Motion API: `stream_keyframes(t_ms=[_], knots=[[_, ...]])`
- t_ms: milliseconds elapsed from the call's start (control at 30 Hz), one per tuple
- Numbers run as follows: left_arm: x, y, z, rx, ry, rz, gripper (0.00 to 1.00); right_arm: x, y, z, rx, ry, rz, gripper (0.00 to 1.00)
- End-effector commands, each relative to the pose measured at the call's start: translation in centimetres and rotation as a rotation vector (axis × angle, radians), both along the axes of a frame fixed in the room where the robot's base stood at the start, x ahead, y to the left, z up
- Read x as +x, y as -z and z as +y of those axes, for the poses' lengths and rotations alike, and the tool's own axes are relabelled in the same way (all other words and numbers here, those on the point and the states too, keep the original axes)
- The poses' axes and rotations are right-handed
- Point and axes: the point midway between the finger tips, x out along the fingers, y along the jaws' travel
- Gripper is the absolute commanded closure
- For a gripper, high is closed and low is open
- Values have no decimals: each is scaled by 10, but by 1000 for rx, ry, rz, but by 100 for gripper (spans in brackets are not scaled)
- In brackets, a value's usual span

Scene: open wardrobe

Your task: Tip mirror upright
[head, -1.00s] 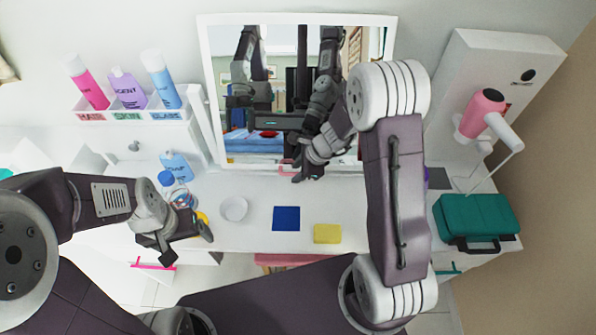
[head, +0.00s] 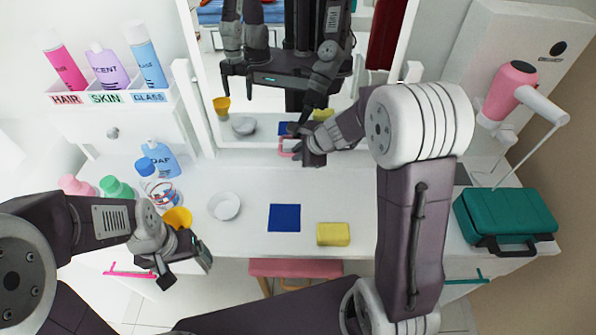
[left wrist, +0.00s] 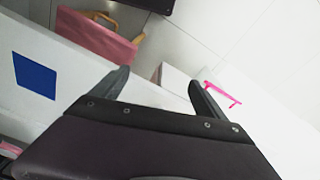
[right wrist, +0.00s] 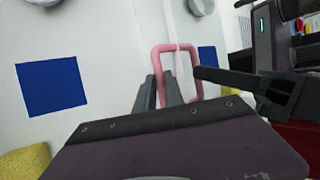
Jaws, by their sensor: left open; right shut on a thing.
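The white-framed mirror (head: 194,90) stands at the back of the white dresser top, and its glass reflects my arms, the yellow cup, the bowl and the dresser top. A pink handle (head: 287,150) is at its lower edge; it also shows as a pink loop in the right wrist view (right wrist: 157,52). My right gripper (head: 298,157) is shut on this handle, its fingers (right wrist: 160,92) close together at the loop. My left gripper (head: 184,276) is open and empty in front of the dresser's left part; its fingers (left wrist: 158,84) are spread in the left wrist view.
A white bowl (head: 224,206), blue square (head: 284,218) and yellow sponge (head: 333,234) lie on the top. Bottles and a yellow cup (head: 177,218) crowd the left. A green case (head: 506,217) and pink hair dryer (head: 508,90) are right. A pink stool (head: 295,268) stands in front.

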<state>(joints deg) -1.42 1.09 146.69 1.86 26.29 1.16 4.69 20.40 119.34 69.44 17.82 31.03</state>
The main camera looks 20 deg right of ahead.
Motion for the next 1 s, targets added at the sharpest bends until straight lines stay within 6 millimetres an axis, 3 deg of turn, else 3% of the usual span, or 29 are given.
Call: stream_keyframes(t_ms=[33,100,467,500,567,867,1000], knots=[[0,14,0,0,0,0,16,4,6,-3,-8,4,-21,100],[0,17,0,0,0,0,16,7,4,-3,-12,4,-36,100],[0,16,0,0,0,-1,16,8,0,-4,-16,4,-45,100],[0,16,0,0,0,-1,16,8,0,-4,-16,4,-45,82],[0,16,0,0,0,-1,16,8,0,-4,-15,4,-44,66],[0,16,0,0,0,0,16,7,0,-3,-13,1,-41,66],[0,6,0,0,0,0,16,-3,-18,-8,-14,2,-43,66]])
